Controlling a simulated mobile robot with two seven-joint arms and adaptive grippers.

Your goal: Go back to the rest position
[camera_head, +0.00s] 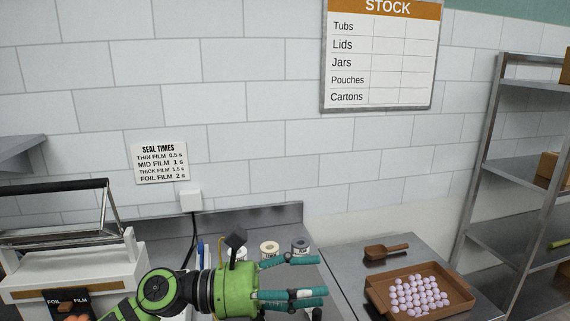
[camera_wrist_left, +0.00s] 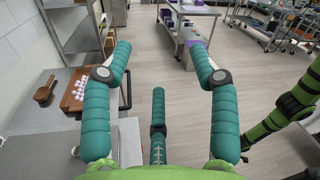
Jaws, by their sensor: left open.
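My left gripper (camera_head: 312,278) reaches in from the lower left of the head view, over the metal counter. Its teal fingers are spread and point right, with nothing between them. In the left wrist view the open fingers (camera_wrist_left: 160,62) frame a stretch of floor. A green and black arm link of mine shows at the right of that view. My right gripper is not in sight.
A brown tray (camera_head: 373,293) of pale round gummies and a brown scoop (camera_head: 386,251) lie on the right counter. Small rolls (camera_head: 301,246) stand behind my left fingers. A sealer (camera_head: 80,275) is left; metal shelving (camera_head: 500,160) is right.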

